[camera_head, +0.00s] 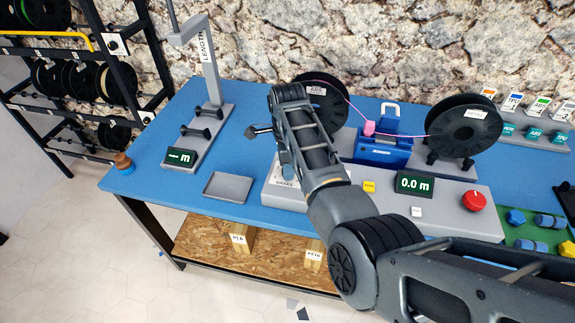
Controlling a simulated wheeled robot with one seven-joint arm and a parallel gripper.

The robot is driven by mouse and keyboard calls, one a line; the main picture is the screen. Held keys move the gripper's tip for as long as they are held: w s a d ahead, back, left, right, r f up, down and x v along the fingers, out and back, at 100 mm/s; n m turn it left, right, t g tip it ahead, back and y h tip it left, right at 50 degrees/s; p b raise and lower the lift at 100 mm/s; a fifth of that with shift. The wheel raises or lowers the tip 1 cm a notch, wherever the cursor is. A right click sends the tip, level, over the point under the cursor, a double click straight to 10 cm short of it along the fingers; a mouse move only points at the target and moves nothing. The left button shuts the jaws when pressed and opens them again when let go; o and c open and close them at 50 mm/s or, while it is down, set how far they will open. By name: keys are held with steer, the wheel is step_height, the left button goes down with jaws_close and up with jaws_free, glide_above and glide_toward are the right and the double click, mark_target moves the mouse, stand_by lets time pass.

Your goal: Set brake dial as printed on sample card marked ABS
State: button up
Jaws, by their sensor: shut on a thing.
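The brake box (284,196) is a pale grey block lettered BRAKE on the blue bench, left of the middle. My gripper (287,174) points down over its top, mostly hidden by my arm. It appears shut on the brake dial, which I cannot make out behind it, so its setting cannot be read. Sample cards stand in a row at the back right. The ABS card (541,103) has a green patch; its smaller print is too small to read.
A black ABS spool (340,97) stands behind my arm, with pink filament running to another spool (465,126). A blue device (384,150), a 0.0 m display (415,184) and a red button (474,201) are to the right. A grey tray (228,187) lies left.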

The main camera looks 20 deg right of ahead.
steer(key=shift+m, duration=1.1)
steer(key=o, duration=1)
steer(key=shift+o, duration=0.2)
steer(key=shift+r+b, duration=0.5)
steer(key=shift+r, duration=3.45)
steer(key=shift+s, duration=0.1)
